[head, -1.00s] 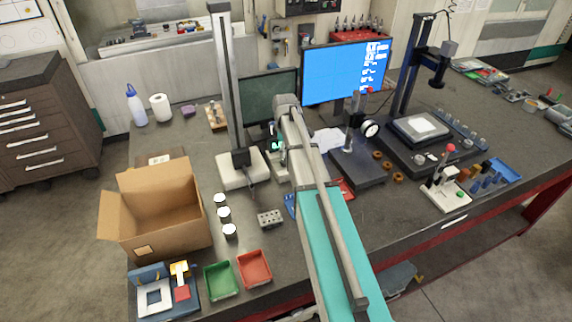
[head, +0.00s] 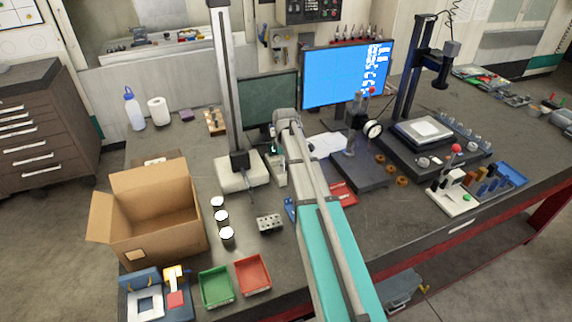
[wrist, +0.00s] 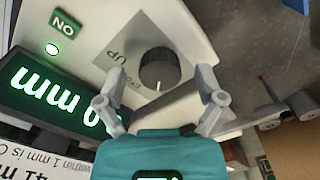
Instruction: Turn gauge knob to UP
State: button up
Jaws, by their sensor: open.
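The gauge knob (wrist: 160,69), dark and round with a ribbed side, stands on a light housing in the wrist view. A white mark on it points toward the bottom of the picture. The word UP is printed on a grey plate (wrist: 118,57) to its left; more lettering beside it is partly hidden. My gripper (wrist: 157,84) is open, one finger on each side of the knob; I cannot tell whether either touches it. In the head view the gauge's white base (head: 240,174) stands under a tall column; my arm hides the knob.
In the wrist view, a green-lit display (wrist: 55,92) reading mm and a lit ON label (wrist: 66,25) lie left of the knob. In the head view, a cardboard box (head: 150,225), white-lidded jars (head: 222,218) and a metal block (head: 269,224) stand near the gauge.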

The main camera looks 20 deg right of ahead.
jog(key=c, duration=1)
jog(key=shift+d, duration=0.15)
jog(key=shift+c, duration=0.7)
